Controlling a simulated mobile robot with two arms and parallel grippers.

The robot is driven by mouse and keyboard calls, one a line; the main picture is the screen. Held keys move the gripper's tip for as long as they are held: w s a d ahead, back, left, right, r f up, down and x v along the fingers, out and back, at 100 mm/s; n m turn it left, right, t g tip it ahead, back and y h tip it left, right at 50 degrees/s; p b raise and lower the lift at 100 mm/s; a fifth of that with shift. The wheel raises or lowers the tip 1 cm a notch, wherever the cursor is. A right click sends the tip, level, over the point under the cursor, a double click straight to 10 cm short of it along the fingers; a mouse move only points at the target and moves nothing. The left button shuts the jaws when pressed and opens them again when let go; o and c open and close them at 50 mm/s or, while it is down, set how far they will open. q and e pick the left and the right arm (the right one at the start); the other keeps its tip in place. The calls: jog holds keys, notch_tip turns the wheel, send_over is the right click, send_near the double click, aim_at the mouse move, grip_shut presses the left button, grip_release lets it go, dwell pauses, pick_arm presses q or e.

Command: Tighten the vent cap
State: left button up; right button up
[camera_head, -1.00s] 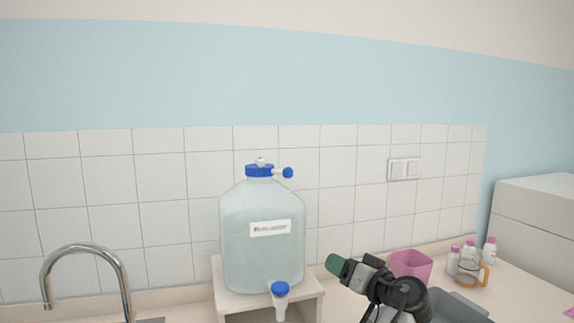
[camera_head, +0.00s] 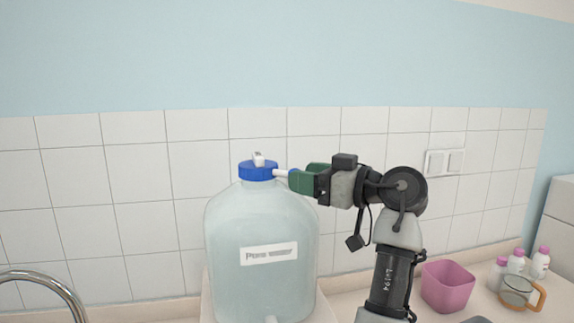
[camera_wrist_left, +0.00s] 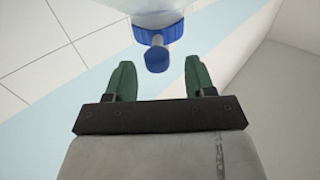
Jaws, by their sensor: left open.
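A large clear carboy (camera_head: 262,225) with a white label stands on a small stand and has a blue main lid (camera_head: 257,170). A white side tube (camera_head: 281,173) sticks out to the right from the lid and ends in the blue vent cap. In the left wrist view the vent cap (camera_wrist_left: 157,60) sits between the tips of two green fingers, with a gap on each side. My left gripper (camera_head: 305,178) is open beside the carboy's neck, and its fingers mostly hide the cap in the head view. My right gripper is not in view.
A pink container (camera_head: 447,287), several white bottles with pink caps (camera_head: 516,261) and a mug with an orange handle (camera_head: 519,292) stand on the counter at right. A chrome faucet (camera_head: 45,280) is at lower left. The tiled wall is behind.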

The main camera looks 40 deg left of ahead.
aim_at(286, 173)
pick_arm(q)
jog(key=a+p, duration=0.1)
jog(key=a, duration=0.3)
jog(key=shift+s+a, duration=0.15)
jog(key=shift+a, duration=0.25)
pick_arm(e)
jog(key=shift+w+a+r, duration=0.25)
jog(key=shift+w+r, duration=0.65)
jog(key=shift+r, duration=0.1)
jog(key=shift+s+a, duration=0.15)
pick_arm(q)
grip_shut()
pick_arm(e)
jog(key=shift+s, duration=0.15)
